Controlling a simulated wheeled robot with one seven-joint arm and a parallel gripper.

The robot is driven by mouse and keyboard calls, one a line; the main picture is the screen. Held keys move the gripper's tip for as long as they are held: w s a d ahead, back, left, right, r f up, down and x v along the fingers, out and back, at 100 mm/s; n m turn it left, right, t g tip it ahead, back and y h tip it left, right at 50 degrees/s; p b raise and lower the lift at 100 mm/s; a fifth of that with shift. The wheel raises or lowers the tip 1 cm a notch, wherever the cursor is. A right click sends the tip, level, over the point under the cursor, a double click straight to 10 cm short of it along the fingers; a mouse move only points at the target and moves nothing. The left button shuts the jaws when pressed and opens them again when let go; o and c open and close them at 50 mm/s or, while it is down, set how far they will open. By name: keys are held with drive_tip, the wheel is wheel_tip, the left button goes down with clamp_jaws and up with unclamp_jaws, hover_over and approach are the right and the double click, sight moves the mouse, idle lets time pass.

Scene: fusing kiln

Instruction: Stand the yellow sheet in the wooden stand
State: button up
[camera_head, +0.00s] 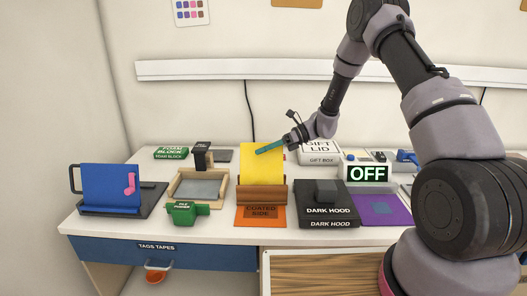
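The yellow sheet (260,171) is upright, with its lower edge behind the front of the wooden stand (262,194). I cannot see how deep it sits in the stand. My gripper (285,142) is at the sheet's upper right edge. A slim teal piece (269,147) reaches from my gripper across the upper face of the sheet. I cannot tell whether it is a finger or a held thing, or whether it touches the sheet. The finger gap is too small to make out.
An orange "coated side" sheet (261,222) lies before the stand. The dark hood box (322,212) is close on the right, a wooden frame (182,181) and green block (188,214) on the left. A blue panel (110,187) stands far left. The gift box (320,149) is behind right.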

drive_tip(key=v, duration=1.1)
drive_tip(key=shift+a, duration=0.1)
idle(0.5)
